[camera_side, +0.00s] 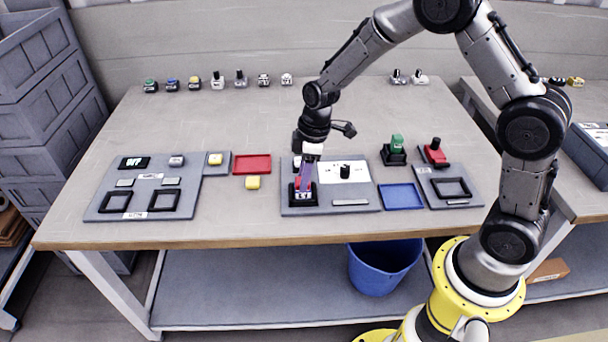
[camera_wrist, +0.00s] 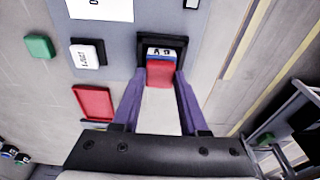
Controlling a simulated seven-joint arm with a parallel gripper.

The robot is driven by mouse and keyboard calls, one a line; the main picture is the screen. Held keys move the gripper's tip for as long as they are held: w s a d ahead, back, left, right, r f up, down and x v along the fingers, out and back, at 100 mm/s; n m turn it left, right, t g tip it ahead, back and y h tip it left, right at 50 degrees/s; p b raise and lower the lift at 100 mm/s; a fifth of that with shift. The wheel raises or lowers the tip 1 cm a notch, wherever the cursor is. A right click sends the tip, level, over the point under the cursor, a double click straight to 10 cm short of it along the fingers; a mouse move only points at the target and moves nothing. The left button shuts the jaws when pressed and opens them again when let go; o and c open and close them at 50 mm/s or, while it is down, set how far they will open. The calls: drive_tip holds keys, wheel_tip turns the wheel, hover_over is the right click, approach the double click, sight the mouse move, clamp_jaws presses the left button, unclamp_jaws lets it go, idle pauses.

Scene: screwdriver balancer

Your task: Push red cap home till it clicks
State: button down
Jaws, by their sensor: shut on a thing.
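The red cap (camera_side: 299,184) is at the black square holder (camera_side: 303,198) on the left part of the middle grey board (camera_side: 290,210). In the wrist view the red cap (camera_wrist: 160,73) sits between my purple fingertips, beside a white labelled face within the black holder (camera_wrist: 180,44). My gripper (camera_side: 304,184) points down and is shut on the red cap. The fingers hide part of it in the side view. I cannot tell how deep the cap sits.
A black knob (camera_side: 345,171) stands on a white sheet just right of my gripper. A yellow block (camera_side: 252,183) and red tray (camera_side: 252,171) lie left. A blue tray (camera_side: 402,196), green piece (camera_side: 397,143) and red piece (camera_side: 436,155) are right. The table's front edge is close.

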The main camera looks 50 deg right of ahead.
drive_tip(key=shift+s+f, duration=0.1)
drive_tip(key=shift+f, duration=0.1)
drive_tip(key=shift+c, duration=1.8)
unclamp_jaws()
drive_tip(key=shift+r, duration=0.15)
wheel_tip(320, 180, up, 14)
drive_tip(key=s+d, duration=0.1)
drive_tip(key=shift+s+d+f, duration=0.2)
drive_tip(key=shift+d+f, duration=0.05)
